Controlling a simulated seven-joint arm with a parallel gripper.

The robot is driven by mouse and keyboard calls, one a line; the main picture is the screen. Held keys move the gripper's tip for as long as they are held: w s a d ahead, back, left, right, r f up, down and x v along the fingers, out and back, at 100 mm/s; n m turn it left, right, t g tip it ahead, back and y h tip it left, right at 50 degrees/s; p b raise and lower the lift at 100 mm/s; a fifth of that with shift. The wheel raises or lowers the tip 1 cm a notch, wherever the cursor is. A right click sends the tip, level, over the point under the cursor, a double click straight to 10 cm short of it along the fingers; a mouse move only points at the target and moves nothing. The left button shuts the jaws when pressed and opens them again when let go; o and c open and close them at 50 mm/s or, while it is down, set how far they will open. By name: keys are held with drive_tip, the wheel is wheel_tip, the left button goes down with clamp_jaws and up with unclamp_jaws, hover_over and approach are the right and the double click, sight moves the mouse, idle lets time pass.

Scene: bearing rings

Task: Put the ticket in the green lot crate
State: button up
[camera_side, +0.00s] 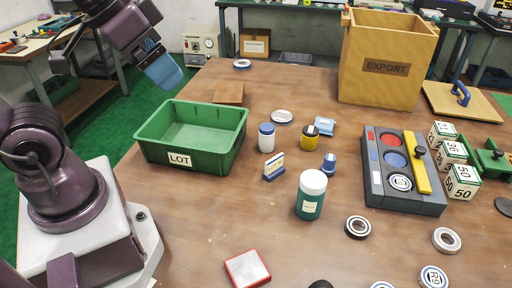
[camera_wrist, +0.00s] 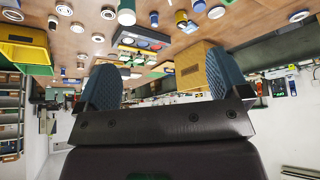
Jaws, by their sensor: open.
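The green crate (camera_side: 222,143) labelled LOT stands at the left of the table in the side view, and its visible inside looks empty. A small white printed card, which looks like the ticket (camera_side: 274,165), stands upright in a blue holder (camera_side: 275,176) to the right of the crate. My gripper (camera_side: 165,74) is raised above and behind the crate's left side, apart from the table things. In the wrist view its two blue fingers (camera_wrist: 162,78) are spread, with nothing between them. I cannot make out the ticket in the wrist view.
A dark tray (camera_side: 408,199) and the EXPORT box (camera_side: 386,88) are to the right. A red-edged white square (camera_side: 247,268) lies in front.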

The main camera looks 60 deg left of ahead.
drive_tip(key=m+g, duration=0.6)
drive_tip(key=m, duration=1)
hover_over(275, 157)
wheel_tip(275, 157, down, 21)
wheel_tip(275, 157, down, 13)
drive_tip(key=shift+s+r, duration=0.1)
drive_tip(key=shift+r, duration=0.1)
drive_tip(key=c, duration=1.1)
drive_tip(key=shift+r, duration=0.1)
